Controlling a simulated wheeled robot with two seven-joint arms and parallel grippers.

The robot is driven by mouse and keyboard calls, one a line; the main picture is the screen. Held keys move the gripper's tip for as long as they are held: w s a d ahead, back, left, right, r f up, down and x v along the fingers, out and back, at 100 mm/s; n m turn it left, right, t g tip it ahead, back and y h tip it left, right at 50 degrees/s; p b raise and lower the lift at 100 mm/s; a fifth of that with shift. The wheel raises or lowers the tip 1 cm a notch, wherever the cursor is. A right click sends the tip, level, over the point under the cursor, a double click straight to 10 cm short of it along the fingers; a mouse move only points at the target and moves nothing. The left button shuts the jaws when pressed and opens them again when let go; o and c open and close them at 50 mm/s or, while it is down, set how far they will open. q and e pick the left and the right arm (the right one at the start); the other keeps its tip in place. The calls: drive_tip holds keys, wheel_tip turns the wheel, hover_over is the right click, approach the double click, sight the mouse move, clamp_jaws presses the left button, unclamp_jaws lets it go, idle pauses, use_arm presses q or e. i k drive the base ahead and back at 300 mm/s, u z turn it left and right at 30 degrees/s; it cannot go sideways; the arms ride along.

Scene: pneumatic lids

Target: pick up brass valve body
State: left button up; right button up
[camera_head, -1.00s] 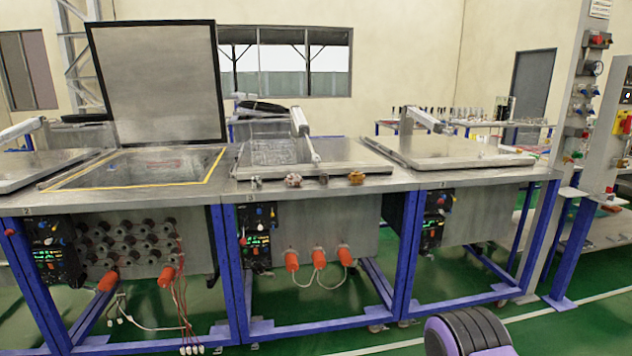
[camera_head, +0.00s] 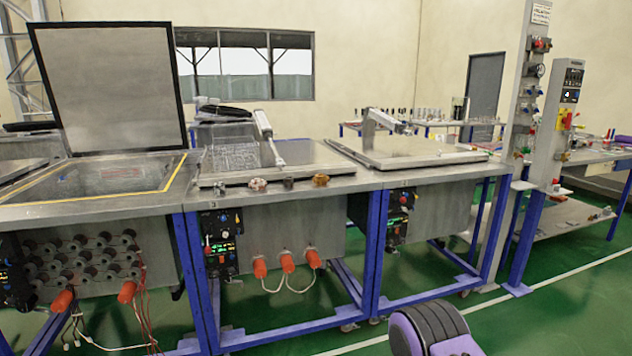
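A small brass-coloured part (camera_head: 320,180), which looks like the brass valve body, sits on the front edge of the middle steel bench (camera_head: 350,183). To its left on the same edge are a dark grey part (camera_head: 288,183) and a pale, pinkish-brown part (camera_head: 258,185). All three are small, and their details are hard to make out. Neither of my grippers shows. A black and purple part of my own body is at the bottom of the view, apart from the benches.
A raised lid (camera_head: 110,85) stands open over the left bench. A flat lid (camera_head: 415,152) lies on the bench at right. Orange connectors (camera_head: 287,263) hang below the middle bench. Green floor (camera_head: 560,310) is clear at the right front.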

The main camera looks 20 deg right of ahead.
sight(321, 179)
drive_tip(key=z, duration=0.65)
drive_tip(key=i, duration=1)
drive_tip(key=z, duration=0.6)
